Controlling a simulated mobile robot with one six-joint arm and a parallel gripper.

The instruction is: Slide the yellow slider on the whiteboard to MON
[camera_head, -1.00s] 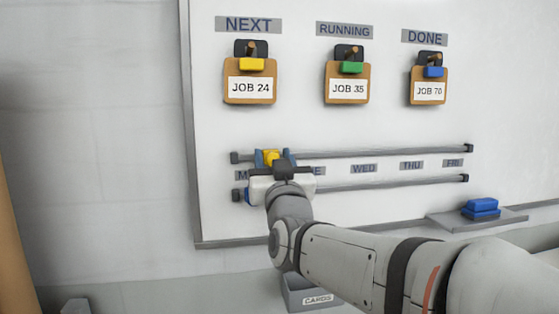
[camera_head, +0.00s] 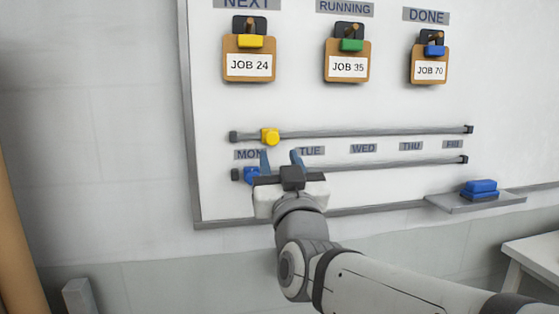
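The yellow slider (camera_head: 270,137) sits on the upper rail (camera_head: 370,132) of the whiteboard (camera_head: 400,105), near the rail's left end. It is just above the right end of the MON label (camera_head: 247,154), between MON and TUE (camera_head: 312,150) but closer to MON. My gripper (camera_head: 281,158) is below the slider with its two blue fingers spread apart and nothing between them. The fingers are apart from the slider. A blue slider (camera_head: 251,174) is at the left end of the lower rail (camera_head: 390,164), partly behind my gripper.
Three clipboards, JOB 24 (camera_head: 249,67), JOB 35 (camera_head: 347,68) and JOB 70 (camera_head: 429,71), hang above the rails. A blue eraser (camera_head: 481,187) rests on a small ledge (camera_head: 470,202) at lower right. A white table (camera_head: 535,250) stands at the right edge.

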